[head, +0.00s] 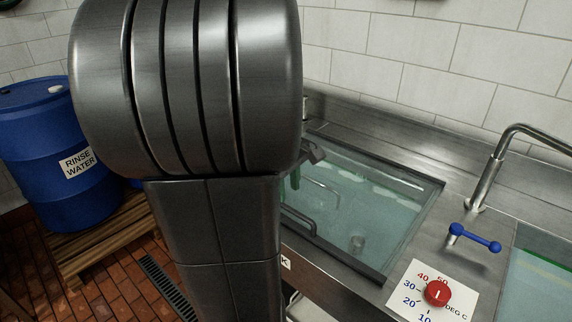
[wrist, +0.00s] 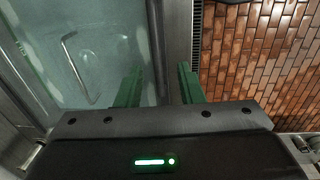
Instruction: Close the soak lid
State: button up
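The soak tank is in the head view, its steel rim (head: 408,238) around a clear, water-green area. In the head view my arm hides the tank's left part.
A red temperature knob (head: 438,292), a blue-handled valve (head: 475,238) and a steel faucet (head: 487,175) stand right of the tank, by a second basin (head: 543,285). A blue rinse water barrel (head: 50,150) stands on a pallet (head: 105,238) at left. Brick floor (wrist: 265,50) lies beside the counter.

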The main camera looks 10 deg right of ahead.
notch_tip(320, 180, up, 7)
jog(key=shift+s+a+f, duration=0.15)
jog(key=shift+s+a, duration=0.1)
jog(key=shift+a, duration=0.05)
jog(key=shift+f, duration=0.15)
jog(key=f, duration=0.4)
jog(key=d+f, duration=0.1)
jog(key=f, duration=0.3)
jog(key=w+f, duration=0.1)
jog(key=f, duration=0.3)
jog(key=shift+d+f, duration=0.15)
jog(key=shift+f, duration=0.15)
jog(key=shift+r, duration=0.2)
